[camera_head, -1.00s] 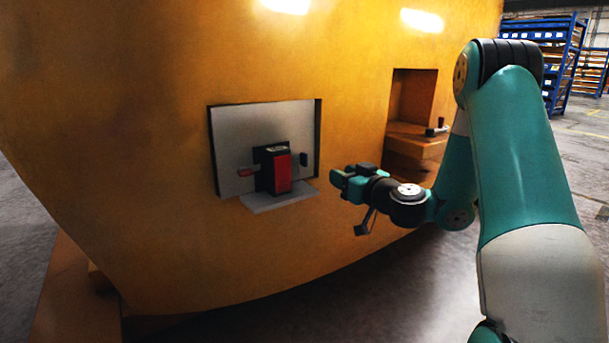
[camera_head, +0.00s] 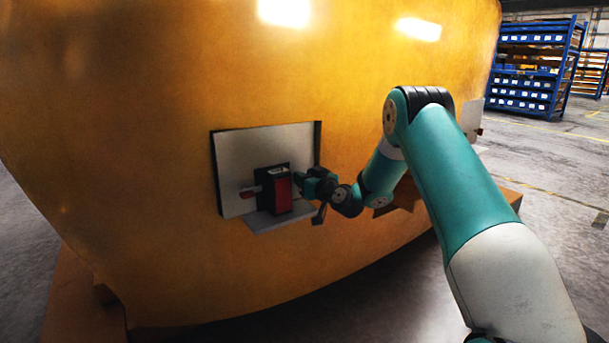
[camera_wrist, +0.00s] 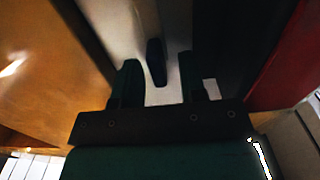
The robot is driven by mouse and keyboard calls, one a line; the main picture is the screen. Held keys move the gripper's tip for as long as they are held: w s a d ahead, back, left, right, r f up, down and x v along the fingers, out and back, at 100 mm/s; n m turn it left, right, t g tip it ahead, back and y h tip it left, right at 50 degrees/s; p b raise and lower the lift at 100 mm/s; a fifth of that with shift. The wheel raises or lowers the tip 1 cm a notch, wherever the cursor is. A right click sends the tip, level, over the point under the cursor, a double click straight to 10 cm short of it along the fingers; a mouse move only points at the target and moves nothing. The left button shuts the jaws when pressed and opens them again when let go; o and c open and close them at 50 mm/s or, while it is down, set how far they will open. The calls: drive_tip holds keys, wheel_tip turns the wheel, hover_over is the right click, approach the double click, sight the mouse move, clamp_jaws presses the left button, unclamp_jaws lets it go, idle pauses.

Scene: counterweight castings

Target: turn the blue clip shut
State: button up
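A dark clip (camera_wrist: 155,62), blue-black in this light, stands upright against the pale back plate in the wrist view. It lies in the gap between the two fingertips of my gripper (camera_wrist: 158,66), with pale space on both sides. The gripper is open, and I see no contact. In the head view my gripper (camera_head: 303,183) is at the right side of a black box (camera_head: 264,190) with a red front (camera_head: 283,194). There the clip is hidden or too dark to make out.
A red-tipped lever (camera_head: 247,193) is left of the box. The red face (camera_wrist: 288,58) and recess wall flank my gripper closely.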

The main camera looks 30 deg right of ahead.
drive_tip(key=shift+w, duration=0.35)
clamp_jaws()
